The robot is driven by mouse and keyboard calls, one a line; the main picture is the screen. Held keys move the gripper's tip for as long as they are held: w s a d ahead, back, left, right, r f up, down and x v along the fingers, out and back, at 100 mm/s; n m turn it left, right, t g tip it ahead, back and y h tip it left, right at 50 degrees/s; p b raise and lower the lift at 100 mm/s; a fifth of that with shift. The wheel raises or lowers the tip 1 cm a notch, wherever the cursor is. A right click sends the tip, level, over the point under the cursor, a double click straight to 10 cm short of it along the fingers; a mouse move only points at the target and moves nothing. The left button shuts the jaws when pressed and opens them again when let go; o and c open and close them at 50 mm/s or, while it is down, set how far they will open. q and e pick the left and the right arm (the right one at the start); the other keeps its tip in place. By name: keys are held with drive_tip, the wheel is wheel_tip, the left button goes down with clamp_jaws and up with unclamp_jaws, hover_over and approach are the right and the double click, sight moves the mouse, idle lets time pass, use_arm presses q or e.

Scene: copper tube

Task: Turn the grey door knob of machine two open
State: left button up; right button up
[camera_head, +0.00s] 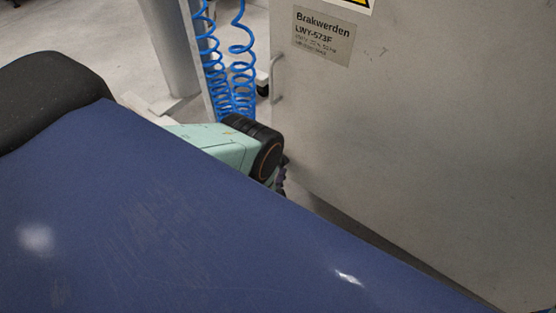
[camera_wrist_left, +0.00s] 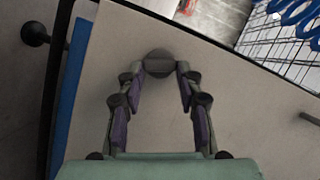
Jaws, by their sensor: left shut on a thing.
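The grey door knob (camera_wrist_left: 159,63) is a round dark grey disc on a light grey machine panel, in the upper middle of the left wrist view. My left gripper (camera_wrist_left: 158,72) has its two fingertips on either side of the knob and is shut on it. In the head view, my left gripper (camera_head: 281,178) shows only as a small purple and dark part beside the machine door (camera_head: 430,130); the knob is hidden there. My right gripper is in neither view.
A metal handle (camera_head: 276,78) stands out from the door's left edge. Blue coiled hoses (camera_head: 240,60) hang beside a grey post (camera_head: 172,45). A label (camera_head: 321,35) is on the door. A wire mesh (camera_wrist_left: 285,45) shows at upper right in the wrist view.

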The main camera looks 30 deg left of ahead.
use_arm(q)
drive_tip(key=shift+f+m+t+y, duration=0.15)
drive_tip(key=shift+m+t+y, duration=0.2)
drive_tip(key=shift+m, duration=0.6)
drive_tip(key=shift+f+m+t+y, duration=0.2)
drive_tip(key=shift+m+t, duration=0.25)
drive_tip(key=shift+m, duration=0.5)
drive_tip(key=o, duration=1.1)
drive_tip(key=shift+o, duration=0.2)
drive_tip(key=shift+r, duration=0.2)
